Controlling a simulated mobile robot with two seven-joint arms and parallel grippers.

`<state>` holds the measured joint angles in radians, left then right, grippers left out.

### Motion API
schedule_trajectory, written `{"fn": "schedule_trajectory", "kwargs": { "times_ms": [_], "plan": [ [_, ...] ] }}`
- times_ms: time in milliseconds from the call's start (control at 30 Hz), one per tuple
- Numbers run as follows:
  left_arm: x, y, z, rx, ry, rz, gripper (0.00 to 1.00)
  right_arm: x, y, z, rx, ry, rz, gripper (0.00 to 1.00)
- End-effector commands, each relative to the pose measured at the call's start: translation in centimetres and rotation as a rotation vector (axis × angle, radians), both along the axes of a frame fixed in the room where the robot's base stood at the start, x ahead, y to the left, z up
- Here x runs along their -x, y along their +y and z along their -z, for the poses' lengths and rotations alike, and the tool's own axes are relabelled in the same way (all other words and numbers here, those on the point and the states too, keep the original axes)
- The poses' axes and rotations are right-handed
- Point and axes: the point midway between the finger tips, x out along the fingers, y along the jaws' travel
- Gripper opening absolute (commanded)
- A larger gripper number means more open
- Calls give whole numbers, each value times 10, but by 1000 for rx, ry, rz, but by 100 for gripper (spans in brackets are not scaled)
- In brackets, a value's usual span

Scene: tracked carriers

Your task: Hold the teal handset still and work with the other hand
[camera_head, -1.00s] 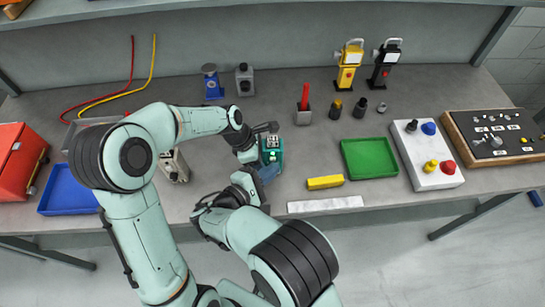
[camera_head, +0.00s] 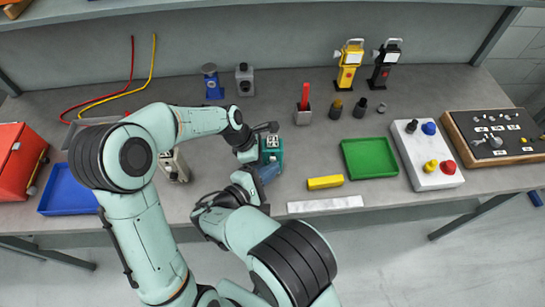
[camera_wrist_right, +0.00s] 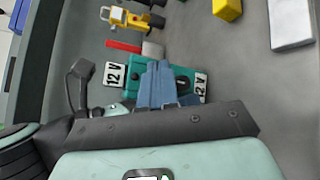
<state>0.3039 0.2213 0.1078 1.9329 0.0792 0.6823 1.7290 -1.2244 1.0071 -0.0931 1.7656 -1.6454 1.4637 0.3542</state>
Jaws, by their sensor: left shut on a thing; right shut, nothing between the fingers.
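The teal handset (camera_head: 277,154) is at the middle of the bench, with a pale marked patch on its upper face. It also shows in the right wrist view (camera_wrist_right: 186,76), with white "12 V" labels at both sides and a dark round spot near the right one. My left gripper (camera_head: 263,132) is shut on the handset from its far left side; its fingertips are partly hidden. My right gripper (camera_head: 267,173) is shut and empty, its blue-grey fingers over the handset's near part. In the wrist view these fingers (camera_wrist_right: 161,82) cover the handset's middle; I cannot tell whether they touch it.
A yellow block (camera_head: 325,183), a green tray (camera_head: 369,158) and a white strip (camera_head: 325,204) lie to the right. A red-handled item in a grey block (camera_head: 304,115) stands just behind. A white box with coloured knobs (camera_head: 428,155) is farther right. A blue tray (camera_head: 68,193) lies left.

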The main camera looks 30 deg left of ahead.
Motion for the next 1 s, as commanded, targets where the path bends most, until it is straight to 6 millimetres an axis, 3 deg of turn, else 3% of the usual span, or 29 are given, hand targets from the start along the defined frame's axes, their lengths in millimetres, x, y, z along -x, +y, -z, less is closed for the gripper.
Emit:
{"fn": "schedule_trajectory", "kwargs": {
  "times_ms": [367,1000],
  "plan": [
    [0,0,0,0,1,0,14,6,-3,0,2,0,-2,0],
    [0,0,0,0,0,0,14,54,-29,0,1,-1,-1,0]
  ]
}}
